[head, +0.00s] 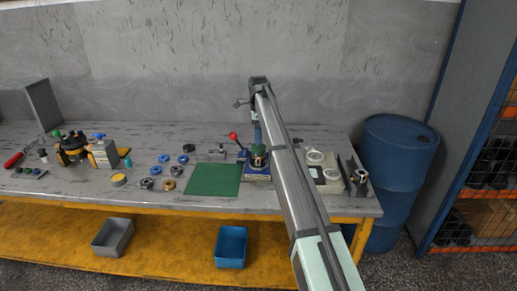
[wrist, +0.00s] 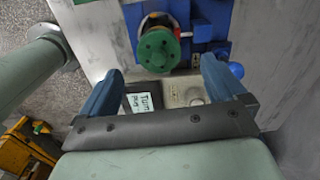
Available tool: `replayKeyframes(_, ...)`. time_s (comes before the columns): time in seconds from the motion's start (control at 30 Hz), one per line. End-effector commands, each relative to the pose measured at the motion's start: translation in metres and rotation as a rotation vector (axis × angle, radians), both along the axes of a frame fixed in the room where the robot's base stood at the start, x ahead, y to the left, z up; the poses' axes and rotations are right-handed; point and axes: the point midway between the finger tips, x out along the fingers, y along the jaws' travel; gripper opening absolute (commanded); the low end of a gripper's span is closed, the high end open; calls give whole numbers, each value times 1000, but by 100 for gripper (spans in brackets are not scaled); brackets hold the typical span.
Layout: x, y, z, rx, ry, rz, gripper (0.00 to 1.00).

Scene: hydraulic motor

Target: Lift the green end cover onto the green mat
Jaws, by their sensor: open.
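The green end cover (wrist: 158,50) is a round disc with several small holes, on top of a red and dark part in a blue fixture (wrist: 203,22). In the head view the cover (head: 258,150) shows small beside my arm, on the fixture at the mat's right. My gripper (wrist: 162,66) is open, with its two blue fingers apart and the cover ahead of them, roughly between the tips. Nothing is held. The gap between fingers and cover is hard to judge. The green mat (head: 213,180) lies flat and empty on the bench.
A red-knobbed lever (head: 233,136) stands by the fixture. Several blue, dark and brown rings (head: 168,184) lie left of the mat. A tray with pale round parts (head: 318,160) is to the right. A blue barrel (head: 398,155) stands past the bench's right end.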

Motion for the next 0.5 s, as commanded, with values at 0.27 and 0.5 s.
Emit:
replayKeyframes(0.27, -2, -3, -36, 0, 1, 0, 98)
replayKeyframes(0.5, -2, -2, -46, 1, 0, -1, 98)
